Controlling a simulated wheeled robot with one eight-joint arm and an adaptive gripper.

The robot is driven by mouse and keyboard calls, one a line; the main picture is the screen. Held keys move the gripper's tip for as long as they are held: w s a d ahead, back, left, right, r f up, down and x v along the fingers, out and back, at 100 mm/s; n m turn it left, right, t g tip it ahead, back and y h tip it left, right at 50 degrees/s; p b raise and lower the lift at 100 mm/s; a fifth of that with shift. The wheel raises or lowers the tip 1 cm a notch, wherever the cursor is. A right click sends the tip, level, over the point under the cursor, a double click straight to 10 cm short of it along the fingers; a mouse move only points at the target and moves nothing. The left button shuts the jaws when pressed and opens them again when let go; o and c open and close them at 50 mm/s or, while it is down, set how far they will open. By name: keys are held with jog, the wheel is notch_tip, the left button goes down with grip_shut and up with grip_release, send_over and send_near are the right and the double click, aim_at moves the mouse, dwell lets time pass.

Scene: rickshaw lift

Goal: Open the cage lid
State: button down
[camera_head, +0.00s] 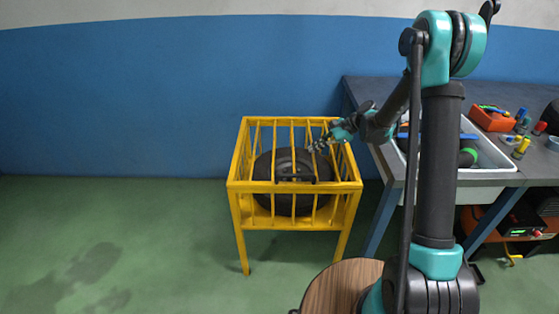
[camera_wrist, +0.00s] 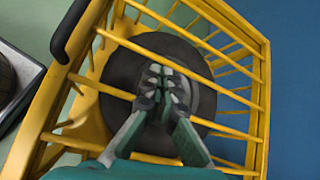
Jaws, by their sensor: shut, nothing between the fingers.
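The yellow cage (camera_head: 232,186) stands on legs on the green floor, with a dark round wheel-like object (camera_head: 283,205) inside it. Its barred lid (camera_head: 276,132) lies closed across the top. A black handle (camera_head: 296,178) is on the lid's near edge; in the wrist view the handle (camera_wrist: 70,30) is at the upper left. My gripper (camera_head: 314,149) is shut and empty, over the right part of the lid. In the wrist view my gripper (camera_wrist: 162,76) shows in front of the bars and the dark round object (camera_wrist: 205,95). I cannot tell whether the fingertips touch a bar.
A grey workbench (camera_head: 380,88) stands right of the cage, with a white sink-like basin (camera_head: 480,162), an orange bin (camera_head: 493,118) and small coloured items. A blue wall (camera_head: 150,95) is behind the cage. The green floor (camera_head: 130,240) to the left is clear.

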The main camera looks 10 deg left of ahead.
jog(key=a+f+m+g+y, duration=0.1)
jog(key=a+f, duration=0.4)
jog(key=a, duration=0.2)
jog(key=w+a+f+m+g, duration=0.1)
jog(key=a+f, duration=0.4)
jog(key=a, duration=0.2)
jog(key=shift+w+a+m+y, duration=0.2)
jog(key=shift+a+m+y, duration=0.1)
jog(key=shift+a+y, duration=0.1)
jog(key=w+r+m+g, duration=0.1)
jog(key=w+r, duration=0.1)
jog(key=r, duration=0.6)
jog(key=w+a+r, duration=0.1)
jog(key=w+r, duration=0.1)
jog(key=r, duration=0.7)
jog(key=shift+w+r+m+g, duration=0.15)
jog(key=shift+w+m+g, duration=0.25)
